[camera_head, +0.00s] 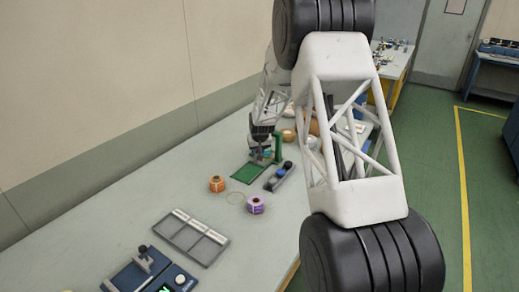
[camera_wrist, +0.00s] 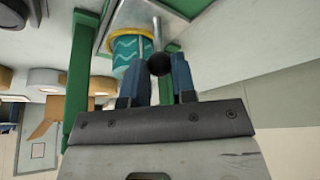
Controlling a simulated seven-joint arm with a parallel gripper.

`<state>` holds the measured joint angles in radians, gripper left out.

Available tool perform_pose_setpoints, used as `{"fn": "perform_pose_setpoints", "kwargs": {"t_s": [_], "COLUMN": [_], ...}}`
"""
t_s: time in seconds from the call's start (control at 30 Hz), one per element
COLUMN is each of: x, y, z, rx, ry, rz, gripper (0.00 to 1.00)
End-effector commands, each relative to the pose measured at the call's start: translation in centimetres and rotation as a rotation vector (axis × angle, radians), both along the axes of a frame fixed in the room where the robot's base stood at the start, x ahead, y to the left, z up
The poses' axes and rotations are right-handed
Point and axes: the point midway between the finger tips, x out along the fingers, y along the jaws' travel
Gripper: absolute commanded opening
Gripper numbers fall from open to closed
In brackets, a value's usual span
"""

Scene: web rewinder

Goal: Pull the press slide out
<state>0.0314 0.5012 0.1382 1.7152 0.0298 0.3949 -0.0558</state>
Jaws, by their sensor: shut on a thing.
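My gripper (camera_head: 264,154) is at the green press frame (camera_head: 278,146) on the long table. In the wrist view the blue fingers of my gripper (camera_wrist: 158,72) are shut on a round black knob (camera_wrist: 158,63), which I take to be the press slide's handle. The knob lies between the fingertips. A green upright (camera_wrist: 78,75) of the press stands left of the fingers. A teal roll with a yellow rim (camera_wrist: 127,54) is just beyond the knob. Most of the slide is hidden, and how far out it is cannot be told.
A green mat (camera_head: 247,173) lies left of the press and a dark device (camera_head: 279,177) lies in front. An orange roll (camera_head: 217,184), a purple roll (camera_head: 255,205) and a grey tray (camera_head: 178,233) are nearer. The wall borders the table's left side.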

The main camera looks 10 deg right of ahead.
Motion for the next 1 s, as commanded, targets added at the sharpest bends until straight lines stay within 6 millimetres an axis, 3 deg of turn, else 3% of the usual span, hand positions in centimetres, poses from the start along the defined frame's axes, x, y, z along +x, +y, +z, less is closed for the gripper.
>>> {"fn": "perform_pose_setpoints", "kwargs": {"t_s": [0.8,1.0], "x": [-7.9,-9.1], "y": [8.1,9.1], "z": [0.1,0.0], "rx": [0.000,0.000], "ry": [-0.002,0.000], "rz": [0.002,0.002], "gripper": [0.00,0.00]}}
